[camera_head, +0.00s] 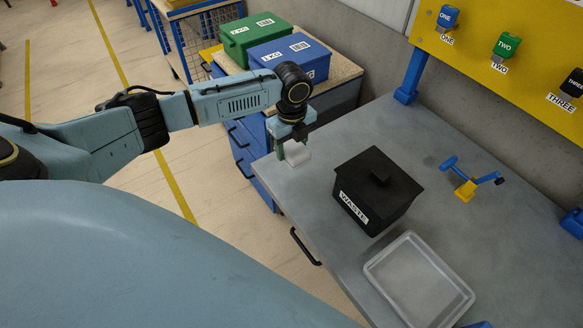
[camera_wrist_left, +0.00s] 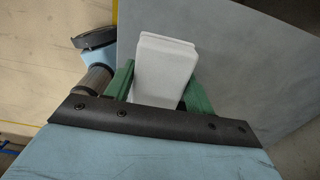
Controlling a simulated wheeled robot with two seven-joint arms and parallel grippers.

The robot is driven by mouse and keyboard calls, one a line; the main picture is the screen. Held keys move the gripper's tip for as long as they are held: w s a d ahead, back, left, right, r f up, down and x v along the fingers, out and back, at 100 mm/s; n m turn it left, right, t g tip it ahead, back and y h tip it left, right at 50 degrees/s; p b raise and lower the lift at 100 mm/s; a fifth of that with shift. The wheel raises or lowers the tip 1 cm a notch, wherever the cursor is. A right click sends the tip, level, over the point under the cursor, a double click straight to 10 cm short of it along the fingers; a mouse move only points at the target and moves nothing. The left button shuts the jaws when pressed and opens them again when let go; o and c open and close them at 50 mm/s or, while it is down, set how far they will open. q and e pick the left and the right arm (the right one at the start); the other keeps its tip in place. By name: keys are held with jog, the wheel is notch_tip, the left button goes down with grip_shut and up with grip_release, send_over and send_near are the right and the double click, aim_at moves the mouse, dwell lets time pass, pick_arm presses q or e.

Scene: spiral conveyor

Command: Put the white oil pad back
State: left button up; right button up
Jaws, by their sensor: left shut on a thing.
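The white oil pad (camera_head: 297,153) is a small pale block at the near left corner of the grey table (camera_head: 330,225). My left gripper (camera_head: 293,146) is shut on it, pointing down. In the left wrist view the oil pad (camera_wrist_left: 166,70) sits between the green fingers of my left gripper (camera_wrist_left: 158,92), with the table surface behind it. I cannot tell whether the pad touches the table. My right gripper is not in view.
A black lidded box marked WASTE (camera_head: 377,190) stands right of the pad. A clear empty tray (camera_head: 418,282) lies nearer. A blue and yellow tool (camera_head: 468,180) sits farther right. Green (camera_head: 254,40) and blue (camera_head: 290,57) boxes stand on a cabinet behind.

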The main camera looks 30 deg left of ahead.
aim_at(292, 146)
pick_arm(q)
notch_tip(292, 146, down, 4)
jog(key=shift+r, duration=0.2)
notch_tip(292, 146, down, 4)
jog(key=shift+f, duration=0.2)
jog(key=shift+f, duration=0.2)
jog(key=o, duration=1)
jog(key=r, duration=1.3)
jog(key=shift+s+d+r, duration=0.15)
jog(key=shift+d+r, duration=0.05)
